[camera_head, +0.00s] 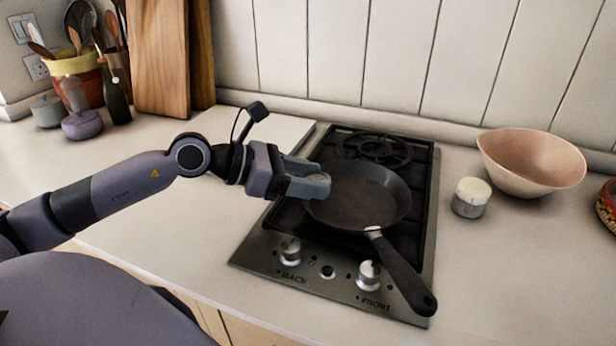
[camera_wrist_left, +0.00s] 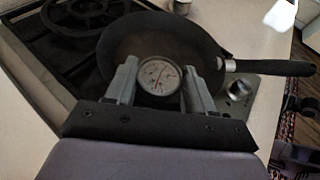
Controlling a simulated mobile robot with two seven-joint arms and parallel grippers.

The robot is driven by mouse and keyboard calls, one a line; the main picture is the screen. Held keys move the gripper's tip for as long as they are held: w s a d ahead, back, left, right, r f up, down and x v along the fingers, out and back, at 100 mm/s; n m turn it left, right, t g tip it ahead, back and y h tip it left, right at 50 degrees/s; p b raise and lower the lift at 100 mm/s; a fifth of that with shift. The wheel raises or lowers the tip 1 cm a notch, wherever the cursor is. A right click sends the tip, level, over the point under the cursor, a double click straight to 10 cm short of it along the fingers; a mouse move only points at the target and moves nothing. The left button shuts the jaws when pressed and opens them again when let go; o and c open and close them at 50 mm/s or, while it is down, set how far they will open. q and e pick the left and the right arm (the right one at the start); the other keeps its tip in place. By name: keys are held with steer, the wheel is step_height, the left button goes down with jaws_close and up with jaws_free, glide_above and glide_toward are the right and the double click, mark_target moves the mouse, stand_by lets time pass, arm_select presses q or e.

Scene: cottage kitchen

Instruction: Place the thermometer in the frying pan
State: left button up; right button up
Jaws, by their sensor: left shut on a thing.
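The dark frying pan (camera_head: 362,200) sits on the stove, its handle pointing toward the front right; it also shows in the left wrist view (camera_wrist_left: 190,42). My left gripper (camera_head: 322,184) reaches in from the left, at the pan's left rim. In the left wrist view, my left gripper (camera_wrist_left: 160,82) is shut on the thermometer (camera_wrist_left: 158,76), a round dial with a pale face, which appears in front of the pan. The thermometer is hidden by the fingers in the head view. I cannot tell its exact height over the pan. My right gripper is not in view.
The stove (camera_head: 262,248) has knobs along its front. A small white-topped jar (camera_head: 470,198) and a pinkish bowl (camera_head: 530,162) stand to its right. Cutting boards (camera_head: 160,60), a utensil pot (camera_head: 78,78) and a dark bottle (camera_head: 116,98) stand at the back left.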

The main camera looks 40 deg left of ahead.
arm_select(q)
steer(key=shift+f+b, duration=0.3)
steer(key=shift+f, duration=0.15)
steer(key=shift+r, duration=0.1)
steer(key=o, duration=1.1)
steer(key=shift+c, duration=0.2)
steer(key=shift+r+p, duration=0.6)
steer(key=shift+p, duration=0.1)
steer(key=shift+s+a+r, duration=0.1)
steer(key=shift+s+a, duration=0.45)
steer(key=shift+s, duration=0.05)
steer(key=b+v, duration=0.1)
steer(key=v, duration=0.9)
steer(key=shift+r, duration=0.35)
